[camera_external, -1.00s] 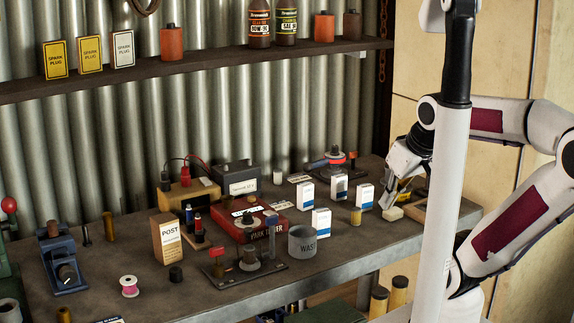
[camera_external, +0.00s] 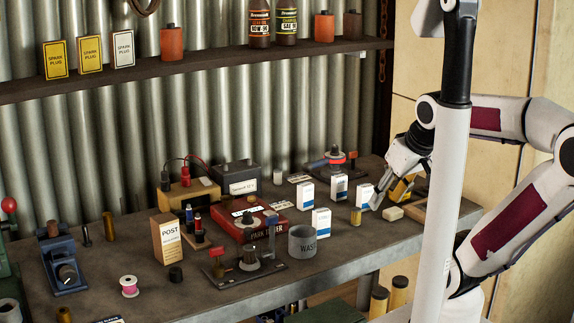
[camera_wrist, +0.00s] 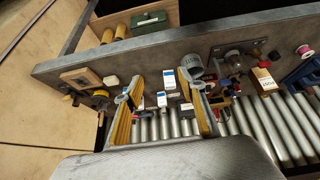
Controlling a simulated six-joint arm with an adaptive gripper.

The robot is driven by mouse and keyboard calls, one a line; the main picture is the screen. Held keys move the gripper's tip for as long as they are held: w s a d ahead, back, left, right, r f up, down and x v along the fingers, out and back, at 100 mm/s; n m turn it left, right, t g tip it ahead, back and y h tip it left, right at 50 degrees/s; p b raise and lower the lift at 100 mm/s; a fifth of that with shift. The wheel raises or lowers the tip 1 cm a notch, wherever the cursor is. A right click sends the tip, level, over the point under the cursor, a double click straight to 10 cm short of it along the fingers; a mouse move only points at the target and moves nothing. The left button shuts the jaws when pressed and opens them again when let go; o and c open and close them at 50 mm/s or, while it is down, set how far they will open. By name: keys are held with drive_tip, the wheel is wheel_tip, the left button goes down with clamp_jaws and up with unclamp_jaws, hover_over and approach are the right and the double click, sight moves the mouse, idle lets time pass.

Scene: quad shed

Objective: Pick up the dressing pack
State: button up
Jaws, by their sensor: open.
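Several white boxes with blue bands stand on the bench, any of which could be the dressing pack; I cannot read their labels. In the external view one is at the right (camera_external: 364,195), with others at the back (camera_external: 339,187), the left (camera_external: 307,191) and the front (camera_external: 321,222). My gripper (camera_external: 390,197) is open, just right of the right-hand box, its fingers slanting down and left. In the wrist view my gripper (camera_wrist: 168,84) spreads its fingers around a view of white-blue boxes, one box (camera_wrist: 169,80) between the fingertips. Nothing is held.
A small cream block (camera_external: 392,213) lies below my gripper and a brass cylinder (camera_external: 355,216) stands left of it. A grey waste cup (camera_external: 302,243) stands near the front edge. A red case (camera_external: 228,226) lies further left. The shelf (camera_external: 200,70) runs along the corrugated wall.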

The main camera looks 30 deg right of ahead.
drive_tip(key=w+d+r+n+t+h, duration=0.1)
drive_tip(key=w+d+r+t, duration=0.2)
drive_tip(key=w, duration=0.4)
drive_tip(key=w+d+r+h, duration=0.1)
drive_tip(key=w+d+r, duration=0.25)
drive_tip(key=w, duration=0.25)
drive_tip(key=w+d+r+n+t+h, duration=0.1)
drive_tip(key=w+d+r+t+h, duration=0.2)
drive_tip(key=w, duration=0.4)
drive_tip(key=w+d+r+n+t+y, duration=0.15)
drive_tip(key=w+n+y, duration=0.35)
drive_tip(key=w, duration=1)
drive_tip(key=n+g+y, duration=0.9)
drive_tip(key=g+y, duration=0.2)
drive_tip(key=y, duration=0.2)
approach(321, 217)
drive_tip(key=w, duration=0.1)
drive_tip(key=w+d+f, duration=0.1)
drive_tip(key=w, duration=0.1)
drive_tip(key=shift+f, duration=0.2)
drive_tip(key=shift+s+f+g+y, duration=0.1)
drive_tip(key=shift+s+g+y, duration=0.15)
drive_tip(key=shift+y, duration=0.05)
drive_tip(key=shift+a, duration=0.1)
drive_tip(key=shift+x, duration=1.2)
